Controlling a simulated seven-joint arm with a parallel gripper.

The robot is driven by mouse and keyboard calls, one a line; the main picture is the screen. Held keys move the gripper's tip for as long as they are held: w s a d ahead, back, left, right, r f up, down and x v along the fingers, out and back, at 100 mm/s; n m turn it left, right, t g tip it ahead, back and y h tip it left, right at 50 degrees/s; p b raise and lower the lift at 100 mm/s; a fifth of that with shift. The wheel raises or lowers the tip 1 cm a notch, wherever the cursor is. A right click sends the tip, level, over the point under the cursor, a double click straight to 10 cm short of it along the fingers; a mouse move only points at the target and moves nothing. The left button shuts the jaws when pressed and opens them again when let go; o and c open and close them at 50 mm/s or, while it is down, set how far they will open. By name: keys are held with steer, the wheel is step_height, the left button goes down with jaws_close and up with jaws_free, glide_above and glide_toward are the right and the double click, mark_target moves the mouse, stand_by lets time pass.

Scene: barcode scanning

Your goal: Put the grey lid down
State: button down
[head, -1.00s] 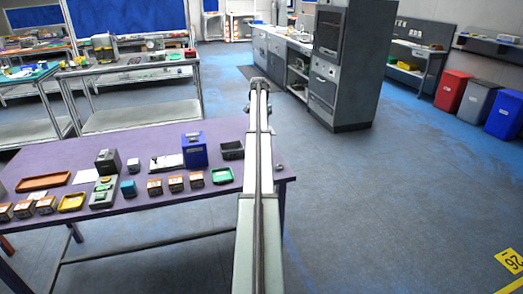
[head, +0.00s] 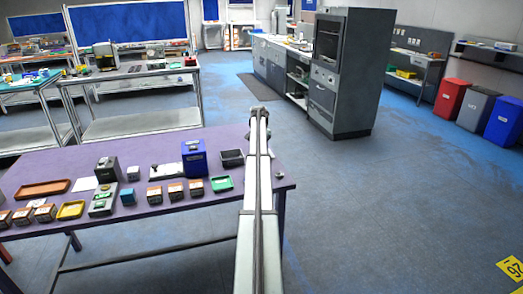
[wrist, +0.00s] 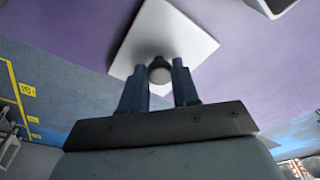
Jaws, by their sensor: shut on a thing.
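The grey lid (wrist: 180,35) shows in the wrist view as a pale square plate with a round dark knob (wrist: 159,72). My gripper (wrist: 159,85) is shut on the knob, with one blue finger on each side. Behind the lid lies the purple table top (wrist: 70,35). I cannot tell how far the lid is from the table. In the head view, my arm hides the gripper and the lid.
The purple table (head: 150,225) holds a blue box (head: 194,160), a dark open bin (head: 232,158), a green tray (head: 221,183) and several small boxes. A small grey object (head: 279,175) sits near the right edge. Floor lies open to the right.

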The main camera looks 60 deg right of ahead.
steer(key=shift+f, duration=0.4)
steer(key=c, duration=0.8)
jaws_free()
steer(key=shift+f, duration=0.1)
steer(key=r, duration=0.4)
steer(key=a+r, duration=0.1)
steer(key=r, duration=0.3)
steer(key=a+r, duration=0.1)
steer(key=r, duration=0.3)
